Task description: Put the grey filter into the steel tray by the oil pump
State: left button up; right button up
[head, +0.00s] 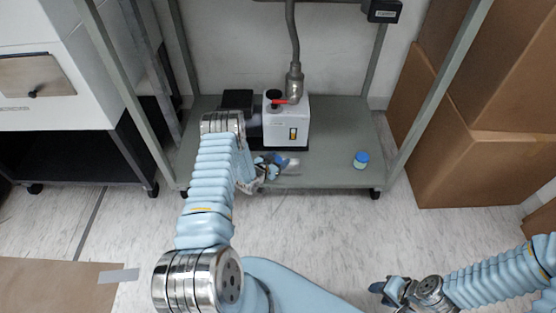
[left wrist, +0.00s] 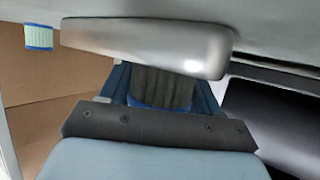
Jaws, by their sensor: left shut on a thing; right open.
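My left gripper (head: 268,165) is low over the front of the shelf, just before the oil pump (head: 287,120). In the left wrist view it is shut on the dark grey ribbed filter (left wrist: 160,84), held between the blue fingers. The steel tray (left wrist: 150,46), smooth and silvery, lies right at the filter's end and overlaps it in the picture; I cannot tell whether the filter is inside it or touching. A small part of the tray shows beside the gripper in the head view (head: 292,163). My right gripper (head: 390,290) is open and empty, low at the right.
Shelf posts rise on both sides. Cardboard boxes (head: 470,160) are stacked at the right. A white cabinet (head: 60,70) is at the left.

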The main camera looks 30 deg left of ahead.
pick_arm(q)
jog(key=shift+f, duration=0.2)
jog(key=o, duration=1.1)
jog(key=shift+r, duration=0.1)
jog(key=shift+r, duration=0.15)
jog(key=shift+s+r, duration=0.1)
jog(key=shift+s, duration=0.2)
jog(key=p+v, duration=0.1)
jog(key=v, duration=1)
jog(key=s+d+n+g+h, duration=0.1)
jog(key=s+d+g, duration=0.2)
jog(key=d, duration=0.5)
jog(key=s+d+n+g+h, duration=0.15)
jog(key=d+g, duration=0.25)
jog(key=d, duration=0.5)
jog(key=s+d+r+g, duration=0.1)
jog(key=s+d+g, duration=0.1)
jog(key=s+d, duration=0.1)
jog(key=s+d+r+g, duration=0.1)
jog(key=s+d+g, duration=0.1)
jog(key=s+d, duration=0.2)
jog(key=s+d+r+g+h, duration=0.1)
jog(key=s+d, duration=0.3)
jog(key=s, duration=0.3)
jog(key=shift+r+g, duration=0.25)
jog(key=shift+g, duration=0.15)
